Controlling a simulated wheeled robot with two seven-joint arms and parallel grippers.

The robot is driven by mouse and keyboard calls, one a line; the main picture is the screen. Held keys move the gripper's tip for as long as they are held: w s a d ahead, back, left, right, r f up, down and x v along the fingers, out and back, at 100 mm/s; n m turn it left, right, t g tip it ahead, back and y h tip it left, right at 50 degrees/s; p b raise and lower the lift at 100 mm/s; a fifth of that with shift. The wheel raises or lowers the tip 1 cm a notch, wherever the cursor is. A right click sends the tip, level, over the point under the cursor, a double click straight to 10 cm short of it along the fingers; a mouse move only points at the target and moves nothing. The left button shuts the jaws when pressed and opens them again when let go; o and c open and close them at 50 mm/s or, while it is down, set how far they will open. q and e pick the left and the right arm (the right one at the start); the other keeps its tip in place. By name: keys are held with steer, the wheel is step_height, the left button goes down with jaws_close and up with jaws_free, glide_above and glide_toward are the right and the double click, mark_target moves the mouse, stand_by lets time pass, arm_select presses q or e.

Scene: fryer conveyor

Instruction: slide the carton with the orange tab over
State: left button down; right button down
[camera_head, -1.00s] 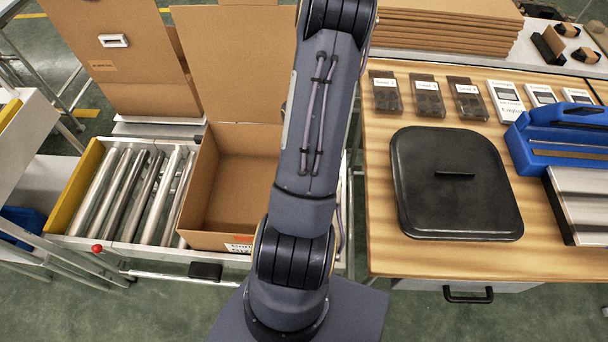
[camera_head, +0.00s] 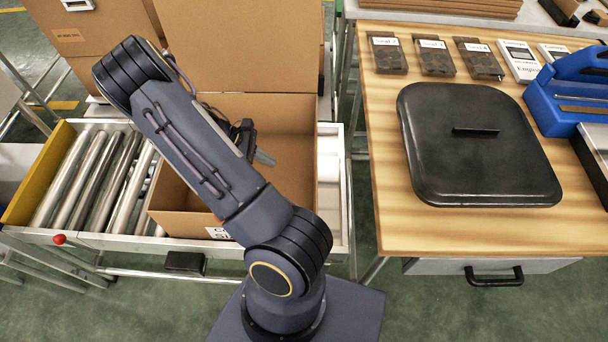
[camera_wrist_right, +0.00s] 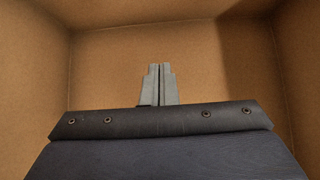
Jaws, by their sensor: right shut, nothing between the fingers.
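An open brown cardboard carton (camera_head: 176,207) stands on the roller conveyor, its tall back flap raised. A white label (camera_head: 219,232) shows low on its front. A small bit of orange-red shows above the label, mostly hidden behind my right arm. My right gripper (camera_head: 264,158) reaches over the carton's front wall and is inside it. In the right wrist view, the gripper's fingers (camera_wrist_right: 160,72) are together and empty, with bare carton walls (camera_wrist_right: 170,50) around them. I cannot tell whether they touch a wall. My left gripper is not in view.
Bare rollers (camera_head: 88,180) lie left of the carton, up to a yellow end plate (camera_head: 38,172). Another cardboard carton (camera_head: 98,35) stands behind. At right, a wooden table (camera_head: 385,190) holds a black lid (camera_head: 480,150), several small boxes and a blue device (camera_head: 570,95).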

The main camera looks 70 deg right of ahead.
steer(key=b, duration=0.1)
glide_toward(304, 179)
steer(key=x, duration=0.4)
steer(key=shift+a, duration=0.15)
steer(key=s, duration=0.1)
steer(key=s+d, duration=0.1)
steer(key=s, duration=0.1)
steer(key=shift+s+f, duration=0.15)
steer(key=shift+f, duration=0.05)
steer(key=shift+s+d, duration=0.2)
steer(key=shift+s, duration=0.25)
steer(key=s, duration=0.2)
steer(key=s+d, duration=0.1)
steer(key=s, duration=0.1)
steer(key=s+d, duration=0.1)
steer(key=s, duration=0.2)
